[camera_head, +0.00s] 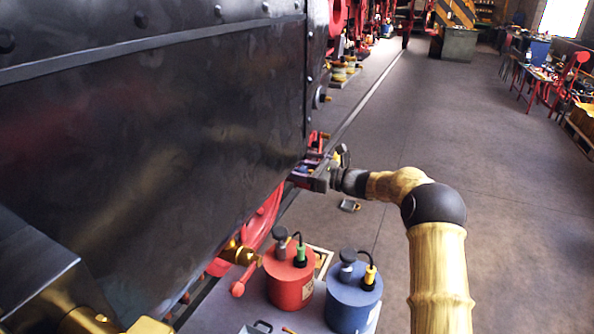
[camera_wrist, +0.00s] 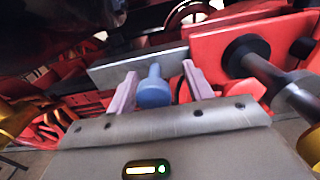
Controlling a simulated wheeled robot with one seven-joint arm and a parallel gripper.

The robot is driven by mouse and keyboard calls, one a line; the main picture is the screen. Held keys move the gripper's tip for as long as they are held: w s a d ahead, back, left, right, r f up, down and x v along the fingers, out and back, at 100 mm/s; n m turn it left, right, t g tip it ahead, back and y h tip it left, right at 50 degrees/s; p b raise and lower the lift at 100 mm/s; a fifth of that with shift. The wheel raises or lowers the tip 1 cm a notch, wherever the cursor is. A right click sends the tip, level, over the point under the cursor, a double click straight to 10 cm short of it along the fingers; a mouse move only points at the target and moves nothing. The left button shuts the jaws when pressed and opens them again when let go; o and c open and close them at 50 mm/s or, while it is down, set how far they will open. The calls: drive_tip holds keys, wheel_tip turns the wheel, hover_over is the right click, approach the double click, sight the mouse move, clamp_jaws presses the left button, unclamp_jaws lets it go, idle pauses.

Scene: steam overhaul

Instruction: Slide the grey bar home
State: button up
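The grey bar (camera_wrist: 125,68) lies crosswise behind my fingers in the wrist view, against red framework. A blue rounded knob (camera_wrist: 153,90) stands in front of the bar; I cannot tell whether it is fixed to it. My gripper (camera_wrist: 160,86) is open, with one pale purple finger on each side of the knob. There is a visible gap on the right and little or none on the left. In the head view my gripper (camera_head: 312,168) is beside the locomotive's lower edge, and the bar cannot be made out there.
The black locomotive side (camera_head: 150,130) fills the left. A red canister (camera_head: 289,275) and a blue canister (camera_head: 352,298) stand below my arm. In the wrist view, a dark round fitting with a rod (camera_wrist: 250,60) is close on the right.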

drive_tip(key=shift+s+d, duration=0.1)
drive_tip(key=shift+d, duration=0.1)
drive_tip(key=shift+a, duration=0.15)
drive_tip(key=b+v, duration=0.2)
drive_tip(key=v, duration=1.5)
drive_tip(key=shift+d+b, duration=0.25)
drive_tip(key=shift+b, duration=0.1)
drive_tip(key=shift+f, duration=0.15)
